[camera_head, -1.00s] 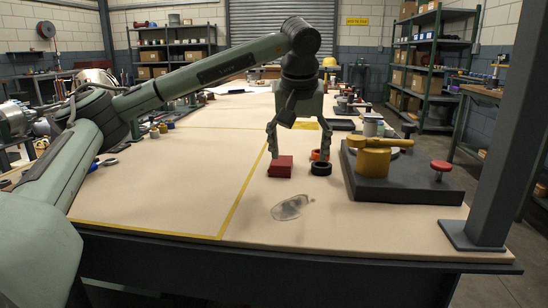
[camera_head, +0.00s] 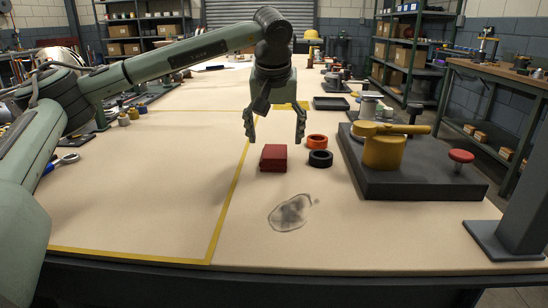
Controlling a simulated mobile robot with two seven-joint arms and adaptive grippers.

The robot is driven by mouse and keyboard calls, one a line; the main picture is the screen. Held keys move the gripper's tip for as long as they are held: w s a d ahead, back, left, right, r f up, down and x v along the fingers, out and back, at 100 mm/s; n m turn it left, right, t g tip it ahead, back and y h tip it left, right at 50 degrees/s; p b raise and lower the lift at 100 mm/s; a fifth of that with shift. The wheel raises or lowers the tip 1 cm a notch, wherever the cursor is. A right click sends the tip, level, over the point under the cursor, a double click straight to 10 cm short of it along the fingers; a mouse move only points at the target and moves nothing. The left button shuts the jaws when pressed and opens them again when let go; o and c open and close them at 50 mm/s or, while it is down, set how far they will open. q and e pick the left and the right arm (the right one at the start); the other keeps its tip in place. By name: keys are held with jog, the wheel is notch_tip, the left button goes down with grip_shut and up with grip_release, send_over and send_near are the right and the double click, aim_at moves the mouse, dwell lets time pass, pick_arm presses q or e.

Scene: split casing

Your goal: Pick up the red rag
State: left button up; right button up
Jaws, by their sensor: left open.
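The red rag (camera_head: 273,158) is a small folded red block lying on the tan table top, right of the yellow line. My left gripper (camera_head: 275,140) points down above and slightly behind the rag. Its two fingers are spread wide, apart from the rag, with nothing between them. My right gripper does not show.
An orange ring (camera_head: 317,141) and a black ring (camera_head: 320,158) lie just right of the rag. A dark plate (camera_head: 430,188) with a yellow casing (camera_head: 384,150) and a red knob (camera_head: 461,157) stands further right. A grey stain (camera_head: 291,213) marks the table in front. The table left of the yellow line is mostly clear.

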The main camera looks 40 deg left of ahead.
aim_at(275, 151)
pick_arm(q)
jog(key=x, duration=0.4)
jog(key=shift+s+a+f, duration=0.1)
jog(key=shift+c, duration=0.6)
jog(key=c, duration=1.1)
